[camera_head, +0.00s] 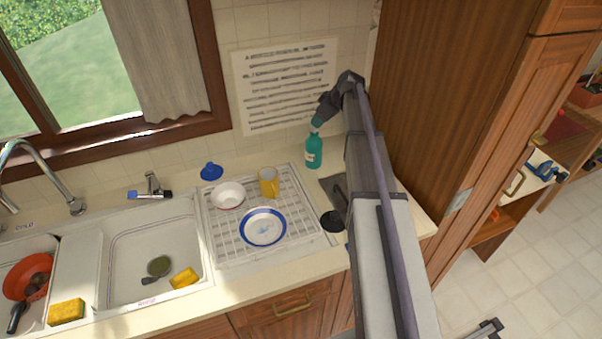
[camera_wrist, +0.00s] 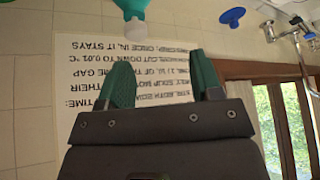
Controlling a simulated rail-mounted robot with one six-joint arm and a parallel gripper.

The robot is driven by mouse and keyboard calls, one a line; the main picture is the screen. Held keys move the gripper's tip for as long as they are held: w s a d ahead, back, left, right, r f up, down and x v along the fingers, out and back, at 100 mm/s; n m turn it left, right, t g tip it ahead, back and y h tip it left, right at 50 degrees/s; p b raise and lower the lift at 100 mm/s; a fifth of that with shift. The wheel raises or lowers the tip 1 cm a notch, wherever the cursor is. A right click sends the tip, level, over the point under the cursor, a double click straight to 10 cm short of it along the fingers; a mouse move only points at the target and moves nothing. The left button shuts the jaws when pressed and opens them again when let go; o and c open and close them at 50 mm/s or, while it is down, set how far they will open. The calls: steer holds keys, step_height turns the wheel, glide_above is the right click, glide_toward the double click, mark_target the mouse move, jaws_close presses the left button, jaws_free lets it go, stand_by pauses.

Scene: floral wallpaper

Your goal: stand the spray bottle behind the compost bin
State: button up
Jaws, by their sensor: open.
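The teal spray bottle (camera_head: 313,153) with a white label stands upright on the counter, behind the drying rack's right corner. My gripper (camera_head: 316,124) is at its top, seen partly behind my arm. In the wrist view my gripper (camera_wrist: 160,75) has its two green fingers apart with nothing between them. A teal bottle body with a white tip (camera_wrist: 132,12) shows beyond the fingers at the top edge. I cannot make out the compost bin for sure; a dark round object (camera_head: 332,221) shows beside my arm, which hides much of the counter there.
A white drying rack (camera_head: 218,248) holds a white bowl (camera_head: 228,195), a yellow mug (camera_head: 269,182) and a blue-rimmed plate (camera_head: 263,227). A blue funnel-like object (camera_head: 211,171) stands behind it. A tall wooden cabinet (camera_head: 445,90) bounds the right. The wall is close behind the bottle.

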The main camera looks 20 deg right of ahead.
steer(key=s+a+f+m+g+h, duration=0.1)
steer(key=s+a+m+g, duration=0.1)
steer(key=s+a, duration=0.75)
steer(key=s+a+m+g+h, duration=0.1)
steer(key=s+a+m, duration=0.1)
steer(key=s+a, duration=0.75)
steer(key=s+a+f+m+g+h, duration=0.15)
steer(key=s+a, duration=0.35)
steer(key=s, duration=0.9)
step_height(320, 180, down, 10)
steer(key=b, duration=1)
steer(key=shift+w+r+m, duration=0.15)
steer(key=shift+w+m, duration=0.2)
steer(key=shift+a+g, duration=0.15)
steer(key=shift+g, duration=0.1)
